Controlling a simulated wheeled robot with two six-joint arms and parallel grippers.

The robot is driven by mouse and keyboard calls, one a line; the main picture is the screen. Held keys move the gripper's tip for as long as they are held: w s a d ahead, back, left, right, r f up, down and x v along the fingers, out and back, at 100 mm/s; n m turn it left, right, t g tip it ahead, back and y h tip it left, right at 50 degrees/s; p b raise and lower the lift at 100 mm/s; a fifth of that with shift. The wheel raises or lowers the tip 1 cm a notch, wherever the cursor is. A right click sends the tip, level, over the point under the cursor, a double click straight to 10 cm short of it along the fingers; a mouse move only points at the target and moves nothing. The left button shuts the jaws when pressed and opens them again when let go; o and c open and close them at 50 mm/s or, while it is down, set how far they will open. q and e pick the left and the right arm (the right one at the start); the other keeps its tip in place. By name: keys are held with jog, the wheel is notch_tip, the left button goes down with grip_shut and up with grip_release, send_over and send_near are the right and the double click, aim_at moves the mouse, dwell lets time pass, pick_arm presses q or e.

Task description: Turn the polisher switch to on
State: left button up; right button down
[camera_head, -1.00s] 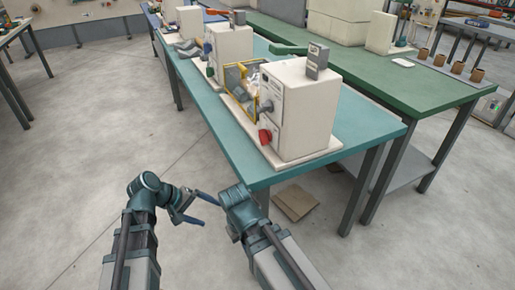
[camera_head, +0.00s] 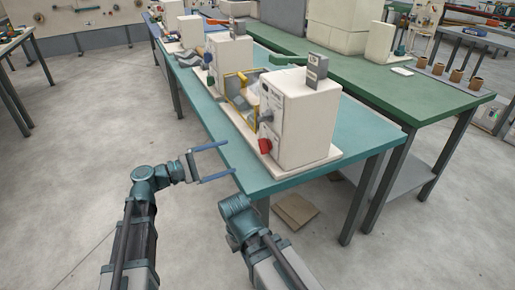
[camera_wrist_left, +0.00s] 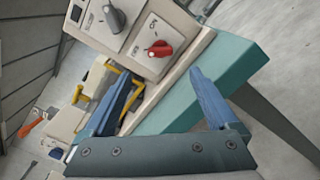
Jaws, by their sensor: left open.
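The polisher (camera_head: 305,125) is a cream box machine at the near end of the teal table. Its red switch knob (camera_head: 265,146) is low on the front panel.
The teal table (camera_head: 350,140) carries more cream machines further back. A yellow frame (camera_head: 232,90) stands beside the polisher. A green table (camera_head: 440,100) with several brown cups is on the right. A flat brown piece (camera_head: 294,211) lies on the floor. Floor left of the table is free.

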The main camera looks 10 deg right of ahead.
aim_at(260, 147)
pick_arm(q)
jog(key=x, duration=1.1)
jog(key=shift+w+d, duration=0.1)
jog(key=shift+d, duration=0.2)
jog(key=shift+c, duration=0.3)
